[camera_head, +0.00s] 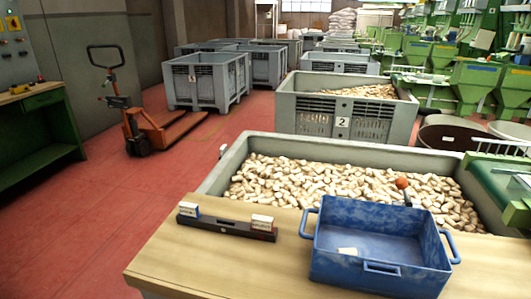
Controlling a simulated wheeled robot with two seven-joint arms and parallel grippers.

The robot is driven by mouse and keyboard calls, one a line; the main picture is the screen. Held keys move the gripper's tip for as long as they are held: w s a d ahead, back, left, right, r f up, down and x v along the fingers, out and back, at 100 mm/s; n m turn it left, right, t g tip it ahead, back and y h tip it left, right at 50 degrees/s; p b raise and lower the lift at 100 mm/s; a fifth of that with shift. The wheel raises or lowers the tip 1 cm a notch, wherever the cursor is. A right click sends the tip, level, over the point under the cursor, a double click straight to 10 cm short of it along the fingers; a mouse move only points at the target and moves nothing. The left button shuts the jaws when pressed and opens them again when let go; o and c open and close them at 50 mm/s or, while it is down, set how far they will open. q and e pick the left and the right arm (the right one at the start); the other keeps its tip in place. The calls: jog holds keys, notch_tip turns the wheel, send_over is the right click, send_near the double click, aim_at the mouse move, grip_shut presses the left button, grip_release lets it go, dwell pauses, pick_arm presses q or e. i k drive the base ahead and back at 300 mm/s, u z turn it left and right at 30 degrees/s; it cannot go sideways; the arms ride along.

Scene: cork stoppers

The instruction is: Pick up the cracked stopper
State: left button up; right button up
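Many pale cork stoppers (330,187) lie heaped in a large grey bin (232,157) behind the wooden table. They are too small for me to tell a cracked one from the others. A blue tray (328,226) with two side handles stands on the table at the front right. A small whitish patch or object (347,251) shows inside it; I cannot tell what it is. Neither of my grippers is in view.
A black bar (225,226) with two white labelled blocks lies on the wooden table (200,265), left of the tray. An orange ball-shaped knob (402,182) stands above the corks behind the tray. The table's front left is bare. More grey bins (345,117) stand behind.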

aim_at(266, 174)
jog(key=u, duration=0.95)
jog(key=k, duration=1.25)
jog(key=u, duration=0.85)
jog(key=i, duration=1.45)
jog(key=z, duration=0.5)
jog(key=i, duration=3.35)
jog(key=z, duration=1.3)
jog(key=i, duration=1.85)
jog(key=z, duration=1.7)
